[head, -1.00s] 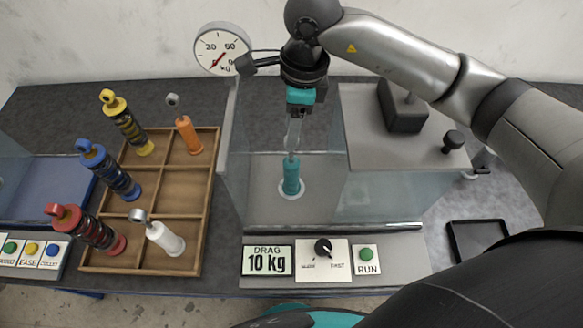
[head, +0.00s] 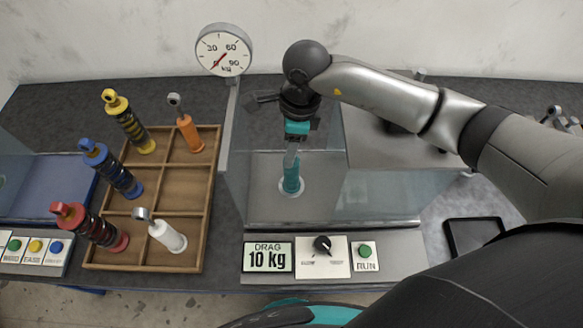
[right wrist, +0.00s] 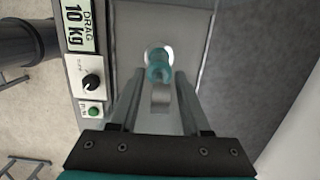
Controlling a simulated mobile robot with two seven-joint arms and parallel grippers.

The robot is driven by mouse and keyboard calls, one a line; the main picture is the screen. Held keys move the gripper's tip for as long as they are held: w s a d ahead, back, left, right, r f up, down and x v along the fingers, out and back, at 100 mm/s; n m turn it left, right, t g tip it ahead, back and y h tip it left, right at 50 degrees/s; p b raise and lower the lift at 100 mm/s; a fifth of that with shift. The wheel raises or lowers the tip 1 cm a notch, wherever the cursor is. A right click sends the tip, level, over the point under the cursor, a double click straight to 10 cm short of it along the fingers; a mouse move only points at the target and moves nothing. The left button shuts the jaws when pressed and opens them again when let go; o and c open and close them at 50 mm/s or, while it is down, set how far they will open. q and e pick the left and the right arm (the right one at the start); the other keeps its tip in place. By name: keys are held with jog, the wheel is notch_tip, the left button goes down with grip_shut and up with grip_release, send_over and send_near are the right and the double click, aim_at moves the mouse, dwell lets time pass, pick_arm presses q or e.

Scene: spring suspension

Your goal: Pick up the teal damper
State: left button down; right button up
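The teal damper (head: 291,180) stands upright in a round white seat inside the clear-walled test bay, its pale rod pointing up. My right gripper (head: 292,150) is above it, pointing down, with its fingers around the upper rod. In the right wrist view, the teal damper (right wrist: 158,72) lies between the two fingers of the right gripper (right wrist: 160,75), with gaps visible on both sides, so the gripper looks open. My left gripper is not in view.
A wooden tray (head: 143,259) at left holds or borders yellow, blue, red, orange and white dampers. Clear walls flank the bay. A dial gauge (head: 223,50) stands behind it. The control panel (head: 399,257) with knob and RUN button is in front.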

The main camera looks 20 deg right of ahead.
grip_shut()
jog(key=shift+r, duration=0.1)
dwell(1.0)
